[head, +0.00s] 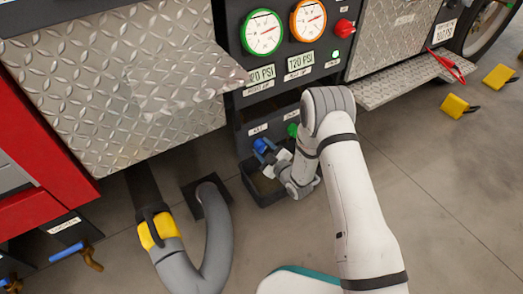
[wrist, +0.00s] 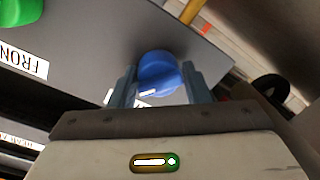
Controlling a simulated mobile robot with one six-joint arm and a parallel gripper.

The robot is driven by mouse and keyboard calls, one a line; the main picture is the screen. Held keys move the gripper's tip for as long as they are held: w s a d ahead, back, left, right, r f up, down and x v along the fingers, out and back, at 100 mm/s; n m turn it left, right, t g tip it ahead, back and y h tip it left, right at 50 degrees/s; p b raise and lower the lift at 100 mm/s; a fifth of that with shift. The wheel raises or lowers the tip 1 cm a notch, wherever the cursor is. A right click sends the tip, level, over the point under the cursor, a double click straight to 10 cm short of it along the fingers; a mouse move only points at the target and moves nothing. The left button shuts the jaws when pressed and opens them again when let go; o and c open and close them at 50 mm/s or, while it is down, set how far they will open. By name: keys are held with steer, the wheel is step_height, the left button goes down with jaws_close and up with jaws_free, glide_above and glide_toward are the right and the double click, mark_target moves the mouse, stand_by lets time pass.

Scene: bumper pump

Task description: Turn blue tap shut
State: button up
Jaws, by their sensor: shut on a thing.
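The blue tap (wrist: 158,75) is a round knob on the dark panel, with a small white mark on its face. In the head view the blue tap (head: 260,146) shows low on the pump panel, partly covered by my gripper. My gripper (wrist: 157,88) has one finger on each side of the knob and is shut on it. In the head view my gripper (head: 270,157) reaches the tap from the lower right. The angle of the tap's inner valve cannot be told.
A green tap (head: 293,130) sits right of the blue one; it also shows in the wrist view (wrist: 20,14). A dark open bin (head: 262,196) stands below. A grey hose (head: 216,240) with a yellow collar lies left. Gauges (head: 262,33) are above.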

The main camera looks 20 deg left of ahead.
steer(key=n, duration=0.2)
steer(key=n+b, duration=0.1)
steer(key=n, duration=0.1)
steer(key=shift+w+d+h, duration=0.2)
steer(key=shift+h, duration=0.1)
steer(key=shift+r+n, duration=0.15)
steer(key=shift+n, duration=1.25)
steer(key=shift+a+t, duration=0.1)
steer(key=shift+t, duration=0.2)
steer(key=o, duration=0.9)
steer(key=shift+s, duration=0.2)
steer(key=p+v, duration=0.2)
steer(key=v, duration=0.5)
steer(key=shift+s+d, duration=0.15)
steer(key=shift+d, duration=0.1)
steer(key=shift+r, duration=0.1)
